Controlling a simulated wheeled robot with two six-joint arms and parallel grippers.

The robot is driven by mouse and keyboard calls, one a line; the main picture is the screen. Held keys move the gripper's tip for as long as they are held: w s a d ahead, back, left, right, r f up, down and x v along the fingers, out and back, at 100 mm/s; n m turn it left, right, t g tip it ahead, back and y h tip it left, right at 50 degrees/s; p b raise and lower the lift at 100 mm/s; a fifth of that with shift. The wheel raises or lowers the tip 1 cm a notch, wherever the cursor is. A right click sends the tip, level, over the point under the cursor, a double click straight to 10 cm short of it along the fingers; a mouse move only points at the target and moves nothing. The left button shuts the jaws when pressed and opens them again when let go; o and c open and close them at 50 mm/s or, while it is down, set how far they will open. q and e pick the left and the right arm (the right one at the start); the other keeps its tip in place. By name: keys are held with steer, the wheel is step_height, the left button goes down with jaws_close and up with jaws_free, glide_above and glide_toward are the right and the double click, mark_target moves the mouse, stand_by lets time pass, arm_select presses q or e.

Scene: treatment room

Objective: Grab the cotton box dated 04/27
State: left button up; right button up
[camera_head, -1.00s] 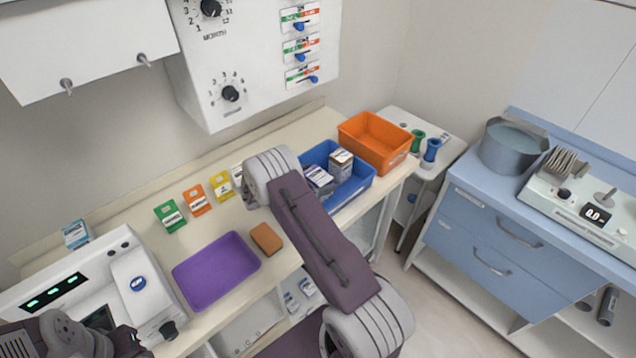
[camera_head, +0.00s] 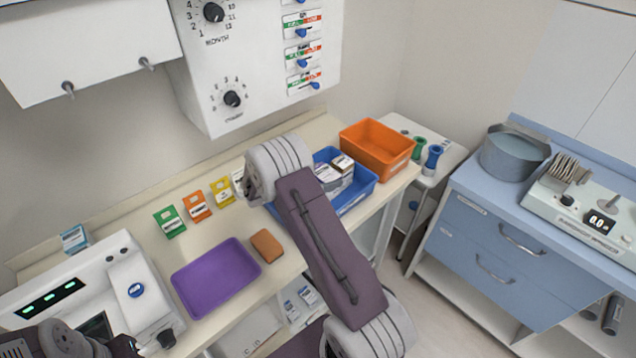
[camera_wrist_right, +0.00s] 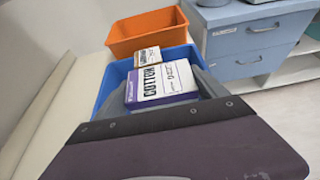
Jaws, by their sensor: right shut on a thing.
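A white cotton box with a purple side (camera_wrist_right: 160,83) and large "COTTON" lettering sits between the grey fingers of my right gripper (camera_wrist_right: 165,90), which is shut on it. Its date is too small to read. In the head view this box (camera_head: 328,174) shows at the blue bin (camera_head: 357,203), partly hidden by my right wrist, which also hides the fingers. A second box with a brown-orange edge (camera_wrist_right: 147,56) stands just behind it in the bin. Dark parts of my left arm show at the lower left of the head view; its jaw state is unclear.
An orange bin (camera_head: 378,150) stands behind the blue one. A purple tray (camera_head: 215,278), a brown block (camera_head: 267,245) and green, orange and yellow packets (camera_head: 197,206) lie on the counter. A white machine (camera_head: 80,295) stands at left, a blue cabinet (camera_head: 490,240) at right.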

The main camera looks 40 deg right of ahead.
steer(key=s+d+r+b, duration=0.1)
steer(key=s+r, duration=0.4)
steer(key=s, duration=0.4)
steer(key=shift+s+d+r, duration=0.2)
steer(key=shift+d+r, duration=0.15)
steer(key=shift+d, duration=0.05)
